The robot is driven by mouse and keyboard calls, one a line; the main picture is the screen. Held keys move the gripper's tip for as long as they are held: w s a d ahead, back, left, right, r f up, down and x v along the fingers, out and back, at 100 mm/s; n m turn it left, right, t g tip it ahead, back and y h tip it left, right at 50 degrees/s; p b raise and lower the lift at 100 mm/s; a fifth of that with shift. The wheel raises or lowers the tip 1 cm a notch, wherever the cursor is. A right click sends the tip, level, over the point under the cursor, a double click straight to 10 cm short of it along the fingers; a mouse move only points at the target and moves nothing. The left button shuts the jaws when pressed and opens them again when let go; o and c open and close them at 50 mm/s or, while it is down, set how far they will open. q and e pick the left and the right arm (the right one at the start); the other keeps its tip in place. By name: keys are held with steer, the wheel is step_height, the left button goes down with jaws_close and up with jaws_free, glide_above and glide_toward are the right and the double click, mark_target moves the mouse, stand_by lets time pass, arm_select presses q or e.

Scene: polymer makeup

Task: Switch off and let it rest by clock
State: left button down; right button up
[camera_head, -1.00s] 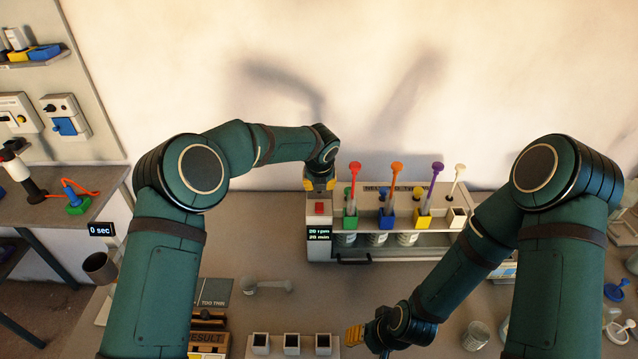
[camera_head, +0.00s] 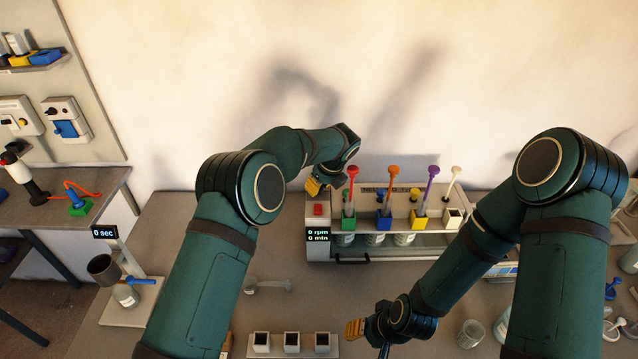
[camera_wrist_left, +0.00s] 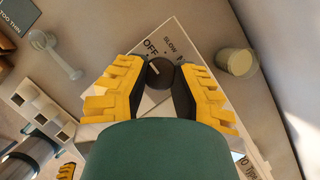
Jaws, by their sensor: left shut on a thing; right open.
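The mixing machine (camera_head: 380,255) stands at the back, and its display (camera_head: 317,234) reads 0 rpm and 0 min. A red button (camera_head: 318,210) sits at its left end. In the left wrist view a black dial (camera_wrist_left: 160,73) is on a white panel; its white mark points toward OFF. My left gripper (camera_head: 325,183) is over the machine's back left corner, its fingers shut around the dial. A small clock display (camera_head: 104,232) at the left reads 0 sec. My right gripper (camera_head: 355,328) is open and empty, low at the front centre.
Coloured sticks stand in blocks (camera_head: 384,220) along the machine, with jars below. A pale jar (camera_wrist_left: 237,62) stands near the panel.

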arm_select(q)
steer(key=shift+f, duration=0.2)
stand_by(0.4)
steer(key=c, duration=0.6)
jaws_free()
steer(key=shift+r, duration=0.1)
step_height(320, 180, up, 10)
